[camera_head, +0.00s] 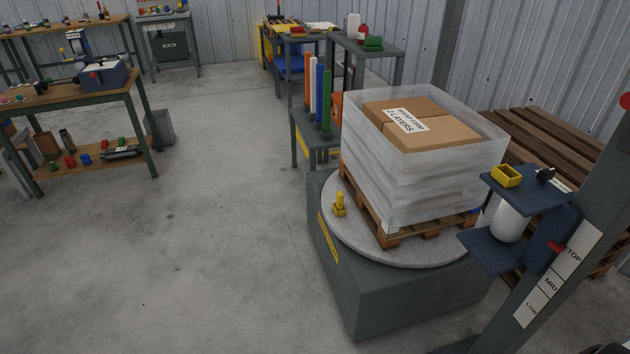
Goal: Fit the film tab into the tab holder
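A small yellow upright fitting (340,205), which may be the tab holder, stands on the round turntable (360,232) at the pallet's left corner. A white film roll (510,222) stands upright between two blue plates of a carriage (545,200) on the grey mast at the right. I cannot make out a separate film tab at this size. Neither of my grippers can be identified in view.
A wooden pallet (392,238) on the turntable bears film-wrapped cardboard boxes (425,125). The mast (590,200) carries TOP, MID and LOW labels. A yellow open box (506,175) sits on the carriage. Workbenches (75,98) stand at left. The floor at left centre is clear.

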